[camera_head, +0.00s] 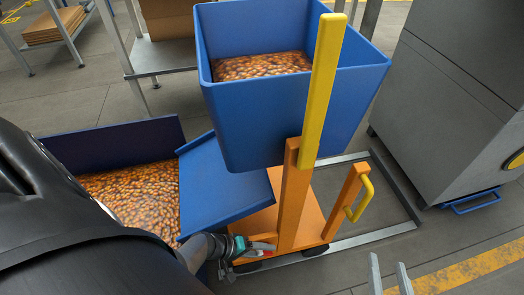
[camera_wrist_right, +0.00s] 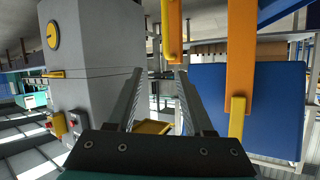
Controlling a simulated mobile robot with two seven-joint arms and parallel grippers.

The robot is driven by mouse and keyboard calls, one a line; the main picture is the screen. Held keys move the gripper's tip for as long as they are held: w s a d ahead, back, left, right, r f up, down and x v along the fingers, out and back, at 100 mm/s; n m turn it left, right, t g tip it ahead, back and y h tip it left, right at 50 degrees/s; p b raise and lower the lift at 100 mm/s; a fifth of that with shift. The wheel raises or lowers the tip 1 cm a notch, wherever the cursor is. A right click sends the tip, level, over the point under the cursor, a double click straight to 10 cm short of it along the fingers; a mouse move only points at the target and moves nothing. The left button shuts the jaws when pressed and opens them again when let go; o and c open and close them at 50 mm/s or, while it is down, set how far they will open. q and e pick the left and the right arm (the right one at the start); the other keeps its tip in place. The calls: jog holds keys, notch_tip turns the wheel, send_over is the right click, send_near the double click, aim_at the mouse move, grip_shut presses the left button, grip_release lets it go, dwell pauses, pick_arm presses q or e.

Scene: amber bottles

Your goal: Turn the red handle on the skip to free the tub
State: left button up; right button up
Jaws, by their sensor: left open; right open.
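The blue tub (camera_head: 225,120), holding many amber bottles (camera_head: 262,66), sits high on an orange skip frame (camera_head: 292,205) with a yellow bar (camera_head: 324,90). The small red handle (camera_head: 262,247) is low at the frame's base, partly hidden by my left gripper. My left gripper (camera_head: 246,254) is open right beside the handle; whether it touches it I cannot tell. My right gripper (camera_head: 388,260) is open and empty at the lower right, apart from the frame. In the right wrist view its fingers (camera_wrist_right: 158,74) point near a yellow grab handle (camera_wrist_right: 172,30).
A blue bin (camera_head: 115,140) full of amber bottles stands at left, with a sloping blue chute (camera_head: 225,190) beside it. A yellow grab handle (camera_head: 361,199) is on the short orange post. A grey cabinet (camera_head: 450,100) stands right. Floor between cabinet and skip is clear.

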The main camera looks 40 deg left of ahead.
pick_arm(q)
jog(key=shift+w+r+p, duration=0.2)
jog(key=shift+r+p, duration=0.4)
jog(key=shift+r, duration=0.35)
jog(key=shift+w+d+r+p, duration=0.1)
jog(key=shift+r+p, duration=0.5)
jog(key=shift+r, duration=0.1)
notch_tip(320, 180, up, 4)
jog(key=p, duration=0.3)
jog(key=shift+p, duration=0.3)
pick_arm(e)
jog(key=s+d+f+g+h, duration=0.2)
jog(key=s+d+g+h, duration=0.2)
jog(key=s+d+g, duration=0.35)
pick_arm(q)
notch_tip(320, 180, up, 4)
jog(key=p, duration=0.3)
notch_tip(320, 180, up, 5)
jog(key=p, duration=0.5)
send_over(263, 252)
jog(key=shift+r, duration=0.8)
pick_arm(e)
jog(key=s+d+f+g, duration=0.1)
jog(key=s+d+f, duration=0.1)
jog(key=f, duration=0.7)
jog(key=s+d+f+g+h, duration=0.1)
jog(key=s+d+f, duration=0.2)
jog(key=f, duration=0.6)
jog(key=shift+s+g, duration=0.15)
jog(key=shift+g, duration=0.2)
